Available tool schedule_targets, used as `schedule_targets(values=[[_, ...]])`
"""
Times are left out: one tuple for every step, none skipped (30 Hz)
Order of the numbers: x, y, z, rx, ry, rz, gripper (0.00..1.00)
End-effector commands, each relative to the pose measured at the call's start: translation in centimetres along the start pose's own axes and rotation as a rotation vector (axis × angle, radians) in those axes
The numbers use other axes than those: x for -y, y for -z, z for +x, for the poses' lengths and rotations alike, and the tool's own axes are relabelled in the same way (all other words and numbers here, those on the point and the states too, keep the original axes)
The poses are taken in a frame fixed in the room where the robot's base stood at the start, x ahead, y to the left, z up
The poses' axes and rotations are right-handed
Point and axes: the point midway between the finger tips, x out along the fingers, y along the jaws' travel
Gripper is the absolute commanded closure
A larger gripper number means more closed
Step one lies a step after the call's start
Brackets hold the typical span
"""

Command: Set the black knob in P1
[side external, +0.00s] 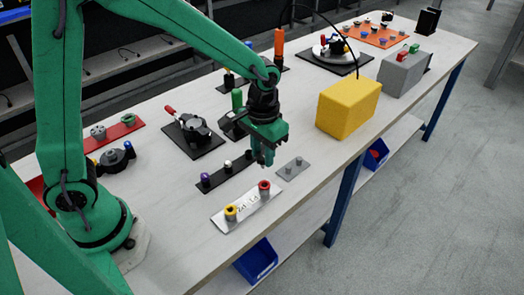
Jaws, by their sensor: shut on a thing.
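My gripper (266,157) is green and points down, above the table between the dark strip and the silver plate. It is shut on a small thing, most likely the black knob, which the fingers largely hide. The dark strip (216,178) holds a purple knob (205,180) and a white-topped knob (228,165); its far end is partly behind the gripper. The silver plate (247,206) carries a yellow round part (231,212) and a red round part (264,187). Its printed marks are too small to read, so I cannot tell which place is P1.
A small grey plate (292,168) with short pegs lies right of the gripper. A yellow box (348,107) stands farther right. A black plate with a dark fixture (192,132) lies to the left. The table's front edge runs close to the silver plate.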

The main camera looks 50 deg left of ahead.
Motion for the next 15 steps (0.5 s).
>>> schedule_targets(values=[[-0.6,-0.4,0.0,0.000,0.000,0.004,0.85],[-0.9,-0.6,-0.1,0.000,0.000,0.003,0.85],[-1.1,-0.8,-0.1,0.000,0.000,0.002,0.85],[-1.3,-0.9,-0.1,0.000,0.000,0.002,0.85],[-1.4,-0.9,-0.1,0.000,0.000,0.002,0.85],[-1.6,-1.0,-0.1,0.000,0.000,0.001,0.85],[-1.6,-1.1,-0.1,0.000,0.000,0.000,0.85],[-1.6,-1.1,-0.1,0.000,0.000,0.000,0.85],[-1.6,-1.1,-0.1,0.000,0.000,-0.001,0.85],[-1.6,-1.1,-0.1,0.000,0.000,-0.001,0.85],[-1.6,-1.1,-0.1,0.000,0.000,-0.001,0.85],[-1.6,-1.1,-0.1,0.000,0.000,-0.001,0.85],[-1.6,-1.1,-0.1,0.000,0.000,-0.001,0.85],[-1.6,-1.1,0.0,0.000,0.000,-0.001,0.85],[-1.6,-1.1,0.0,0.001,0.000,-0.001,0.85]])
